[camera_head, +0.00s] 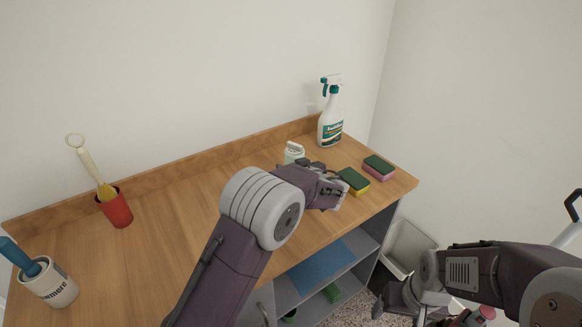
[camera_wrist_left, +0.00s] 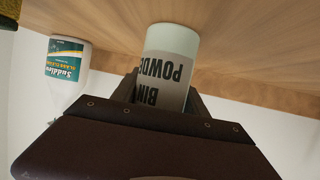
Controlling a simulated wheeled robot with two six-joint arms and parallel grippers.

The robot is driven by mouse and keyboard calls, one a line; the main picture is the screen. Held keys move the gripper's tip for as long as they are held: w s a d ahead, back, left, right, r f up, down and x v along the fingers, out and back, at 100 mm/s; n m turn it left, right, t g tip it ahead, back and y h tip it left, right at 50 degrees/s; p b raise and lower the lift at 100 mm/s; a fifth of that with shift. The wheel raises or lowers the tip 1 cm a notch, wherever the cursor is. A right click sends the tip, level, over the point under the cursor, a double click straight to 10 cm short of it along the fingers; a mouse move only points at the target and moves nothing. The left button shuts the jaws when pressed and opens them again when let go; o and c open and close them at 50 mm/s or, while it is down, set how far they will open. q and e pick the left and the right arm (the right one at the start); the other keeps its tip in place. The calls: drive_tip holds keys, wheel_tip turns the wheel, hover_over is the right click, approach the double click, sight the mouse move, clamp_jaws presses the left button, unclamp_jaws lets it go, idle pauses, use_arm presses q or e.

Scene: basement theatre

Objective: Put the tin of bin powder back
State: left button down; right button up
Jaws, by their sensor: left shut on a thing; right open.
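The tin of bin powder (camera_head: 293,152) is a pale cylinder with a white top, near the back edge of the wooden counter (camera_head: 185,198). It also shows in the left wrist view (camera_wrist_left: 170,65), with its "BIN POWDER" label upside down. My left gripper (camera_head: 302,164) is shut around the tin; its own arm partly hides it in the head view. The tin's base is at or close to the counter; I cannot tell if it touches. My right gripper (camera_head: 381,304) is open and low at the right, beside the shelf unit.
A spray bottle (camera_head: 331,122) stands behind and right of the tin. Two sponges (camera_head: 353,181) (camera_head: 379,168) lie right of my left gripper. A red cup (camera_head: 116,209) with a brush and a white pot (camera_head: 50,283) stand left. The counter's middle is clear.

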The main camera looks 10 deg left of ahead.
use_arm(q)
drive_tip(key=shift+f, duration=0.15)
drive_tip(key=c, duration=0.6)
unclamp_jaws()
drive_tip(key=shift+r, duration=0.25)
drive_tip(key=v, duration=1.2)
drive_tip(key=shift+b, duration=0.3)
